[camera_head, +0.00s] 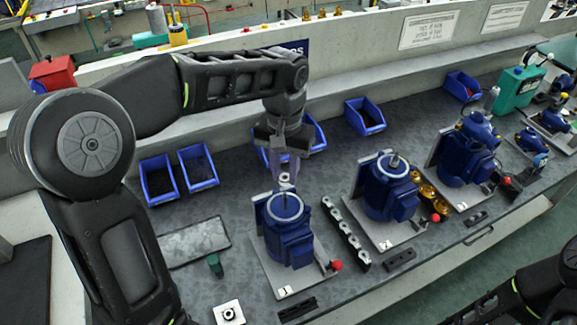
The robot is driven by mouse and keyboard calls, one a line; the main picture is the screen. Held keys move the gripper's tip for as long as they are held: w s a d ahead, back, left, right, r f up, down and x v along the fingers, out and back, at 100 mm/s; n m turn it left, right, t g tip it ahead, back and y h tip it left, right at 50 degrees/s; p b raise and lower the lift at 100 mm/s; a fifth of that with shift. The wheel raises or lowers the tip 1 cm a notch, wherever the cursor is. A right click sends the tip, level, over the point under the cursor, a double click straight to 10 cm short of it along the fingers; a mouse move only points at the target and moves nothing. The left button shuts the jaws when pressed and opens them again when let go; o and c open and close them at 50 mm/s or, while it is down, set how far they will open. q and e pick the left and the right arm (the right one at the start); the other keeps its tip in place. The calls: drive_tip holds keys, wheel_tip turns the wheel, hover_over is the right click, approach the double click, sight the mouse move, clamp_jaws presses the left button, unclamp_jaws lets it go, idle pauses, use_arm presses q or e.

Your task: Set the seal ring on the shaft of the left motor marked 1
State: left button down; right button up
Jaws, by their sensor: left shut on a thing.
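The left motor (288,241) is blue and stands upright on a grey base plate, its shaft pointing up from a pale round top face. My left gripper (287,172) points down just above this motor's shaft. It is shut on a small pale ring-like piece, the seal ring (286,180), which shows at the fingertips close over the shaft end. I cannot tell whether the ring touches the shaft or is around it. My right arm shows only in part at the lower right; its gripper is out of view.
Two more blue motors (387,190) (466,150) stand to the right on plates with red knobs. Blue bins (159,180) line the back. A white square holder (229,313) and a grey mat (194,243) lie left.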

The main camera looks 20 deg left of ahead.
sight(285, 206)
use_arm(q)
drive_tip(key=shift+s, duration=0.1)
drive_tip(key=shift+f, duration=0.15)
drive_tip(key=shift+f+b, duration=0.85)
drive_tip(key=shift+f, duration=0.05)
wheel_tip(285, 206, down, 7)
drive_tip(key=b, duration=0.5)
drive_tip(key=shift+f, duration=0.2)
idle(0.6)
drive_tip(key=c, duration=0.5)
unclamp_jaws()
drive_tip(key=shift+r, duration=0.1)
idle(0.5)
